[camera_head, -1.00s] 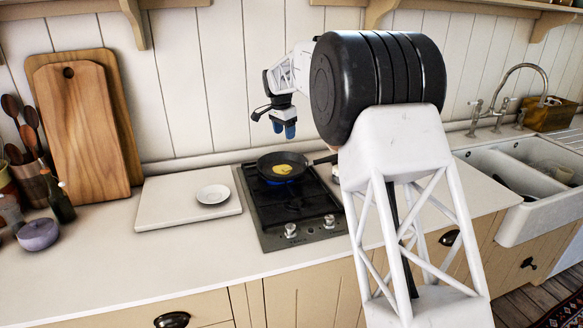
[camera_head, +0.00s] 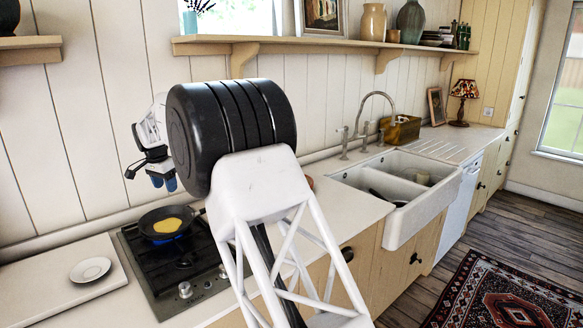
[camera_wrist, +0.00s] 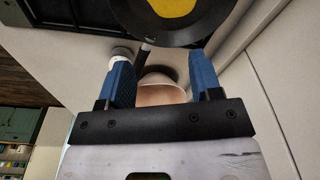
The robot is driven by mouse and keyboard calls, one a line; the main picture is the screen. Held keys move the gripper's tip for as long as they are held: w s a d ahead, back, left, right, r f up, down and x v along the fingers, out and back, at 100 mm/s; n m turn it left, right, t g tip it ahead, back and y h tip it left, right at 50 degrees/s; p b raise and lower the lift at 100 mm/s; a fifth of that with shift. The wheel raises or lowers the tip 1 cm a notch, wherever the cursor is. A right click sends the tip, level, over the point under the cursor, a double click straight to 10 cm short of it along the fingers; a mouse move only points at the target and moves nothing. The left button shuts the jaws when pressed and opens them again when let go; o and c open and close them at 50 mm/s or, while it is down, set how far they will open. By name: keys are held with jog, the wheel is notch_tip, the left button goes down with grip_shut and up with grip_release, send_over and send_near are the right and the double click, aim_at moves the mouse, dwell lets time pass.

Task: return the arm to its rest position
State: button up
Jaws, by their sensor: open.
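My gripper (camera_head: 164,183) hangs above and behind the hob in the head view, fingers pointing down. Its two blue fingers stand apart with nothing held between them; they also show in the wrist view (camera_wrist: 160,85). A dark frying pan (camera_head: 146,226) with something yellow (camera_head: 167,225) in it sits on the hob (camera_head: 160,270), below my gripper and apart from it. The pan also shows at the top of the wrist view (camera_wrist: 185,28). My arm hides the pan handle's end in the head view.
A small white plate (camera_head: 90,269) lies on a white board (camera_head: 50,306) left of the hob. A double sink (camera_head: 400,205) with a tap (camera_head: 372,97) is to the right. A wooden shelf (camera_head: 320,43) runs along the wall above. The floor at right holds a patterned rug (camera_head: 500,290).

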jog(key=s+d+r, duration=0.3)
jog(key=d+r, duration=0.1)
jog(key=d, duration=0.7)
jog(key=s+d+r+n, duration=0.1)
jog(key=s+d+r, duration=0.3)
jog(key=d, duration=0.8)
jog(key=s+d+r, duration=0.3)
jog(key=d+r, duration=0.1)
jog(key=d, duration=0.7)
jog(key=s+d+r+n, duration=0.1)
jog(key=s+d+n, duration=0.1)
jog(key=s+d, duration=1.45)
jog(key=s+d+f, duration=0.3)
jog(key=s+d, duration=0.2)
jog(key=s, duration=0.4)
jog(key=s+d+f+t, duration=0.1)
jog(key=s+d+f, duration=0.3)
jog(key=s, duration=0.5)
jog(key=s+d+f+n, duration=0.1)
jog(key=s+d+f, duration=0.3)
jog(key=s+d, duration=0.4)
jog(key=shift+s+f, duration=0.2)
jog(key=shift+s, duration=0.55)
